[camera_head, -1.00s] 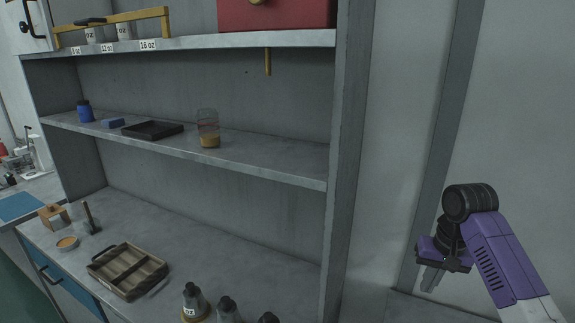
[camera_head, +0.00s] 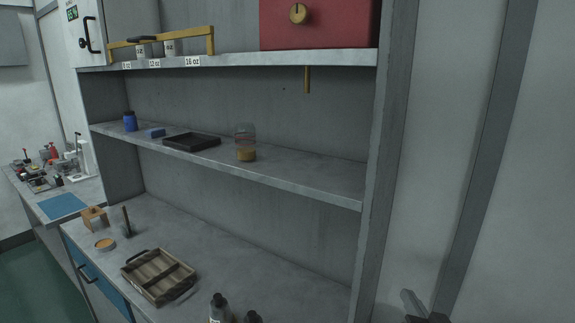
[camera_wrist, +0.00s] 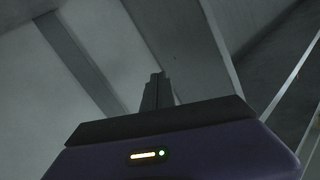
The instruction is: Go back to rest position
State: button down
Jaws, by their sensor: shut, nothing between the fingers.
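My gripper (camera_head: 414,303) shows only at the bottom edge of the head view, right of the shelf unit's upright; most of my arm is out of that picture. In the wrist view its two fingers (camera_wrist: 157,90) stand together in the middle, shut with nothing between them. Dim grey panels and beams lie behind them. The gripper touches nothing that I can see.
The grey shelf unit (camera_head: 368,200) fills the middle of the head view. Its middle shelf bears a jar (camera_head: 246,153) and a black tray (camera_head: 192,141). A wooden compartment tray (camera_head: 158,276) and bottles (camera_head: 220,308) stand on the counter below. A bare wall (camera_head: 440,130) is at the right.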

jog(key=s+a+f+n, duration=0.1)
jog(key=s+a, duration=0.1)
jog(key=s, duration=1.3)
jog(key=s+a+f+n+g, duration=0.1)
jog(key=s+a, duration=0.1)
jog(key=s, duration=1.3)
jog(key=s+a+f+n, duration=0.1)
jog(key=s+a, duration=0.1)
jog(key=s, duration=1.3)
jog(key=shift+s+a+f+n+g+y, duration=0.3)
jog(key=shift+a+f+n, duration=0.05)
jog(key=shift+f+n, duration=0.05)
